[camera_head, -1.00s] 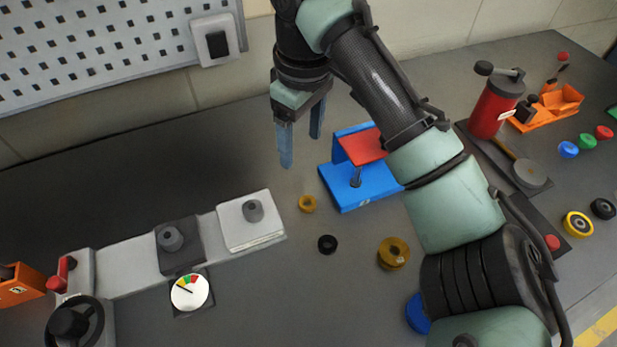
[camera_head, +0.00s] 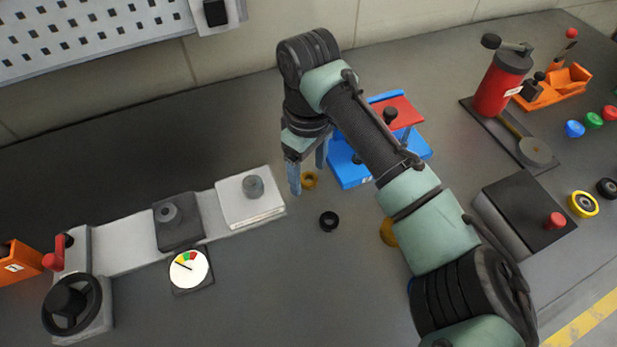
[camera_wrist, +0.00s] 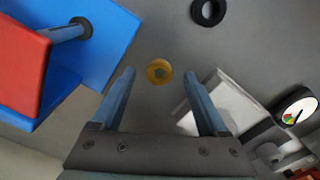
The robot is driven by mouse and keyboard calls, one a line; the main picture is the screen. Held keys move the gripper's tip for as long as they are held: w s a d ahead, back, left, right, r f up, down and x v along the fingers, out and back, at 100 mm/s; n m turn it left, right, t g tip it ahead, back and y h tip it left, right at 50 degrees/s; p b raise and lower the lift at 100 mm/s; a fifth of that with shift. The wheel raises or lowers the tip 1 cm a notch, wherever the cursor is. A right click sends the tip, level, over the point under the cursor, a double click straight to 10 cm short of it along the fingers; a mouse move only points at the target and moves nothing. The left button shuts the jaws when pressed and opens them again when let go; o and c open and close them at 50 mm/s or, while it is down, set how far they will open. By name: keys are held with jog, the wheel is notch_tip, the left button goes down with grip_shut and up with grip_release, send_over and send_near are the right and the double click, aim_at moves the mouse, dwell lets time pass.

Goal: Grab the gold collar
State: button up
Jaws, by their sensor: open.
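The gold collar is a small ring (camera_head: 309,180) lying flat on the dark bench, between the grey slide fixture and the blue stand. In the wrist view the gold collar (camera_wrist: 159,72) lies just beyond and between my fingertips, with a darker hole in its middle. My gripper (camera_head: 308,180) is open and empty, pointing down close to the collar. In the wrist view its two blue fingers (camera_wrist: 159,72) are spread on either side of the collar's line, apart from it. A larger brass-coloured part (camera_head: 388,232) shows partly behind my arm.
A black ring (camera_head: 328,221) lies in front of the collar. A blue stand with a red top (camera_head: 350,172) is close on the right. A grey-white fixture block (camera_head: 250,207) and a dial gauge (camera_head: 190,269) stand to the left.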

jog(key=shift+f, duration=0.45)
jog(key=shift+c, duration=0.4)
grip_shut()
jog(key=shift+r, duration=0.2)
